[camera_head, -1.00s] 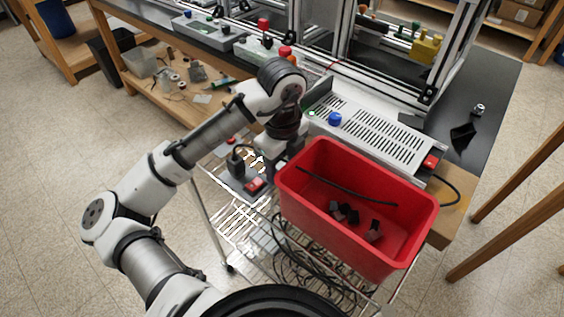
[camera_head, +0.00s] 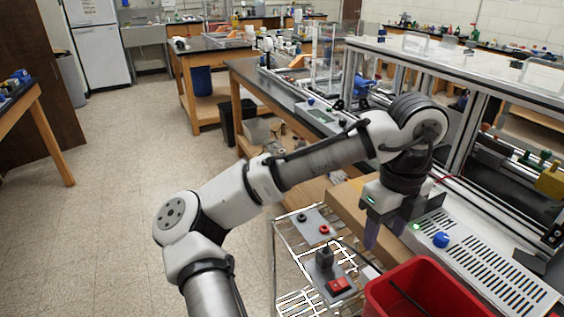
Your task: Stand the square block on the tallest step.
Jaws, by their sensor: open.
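My gripper (camera_head: 383,238) hangs below the wrist with its fingers pointing down, above the left end of the slotted metal box and beside the wire cart. Its jaws are open, and I see nothing between them. I cannot make out a square block or a set of steps for certain. A yellow piece (camera_head: 551,181) stands inside the extrusion frame at the right edge, too small to tell its shape. The red bin (camera_head: 385,300) is cut off by the bottom edge, and most of its inside is out of view.
The slotted metal box (camera_head: 485,270) with a blue knob (camera_head: 440,240) lies right of my gripper. The extrusion frame (camera_head: 466,130) rises behind it. A wire cart (camera_head: 290,262) carries switch boxes, one with a red switch (camera_head: 339,286). Open floor (camera_head: 120,200) lies at left.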

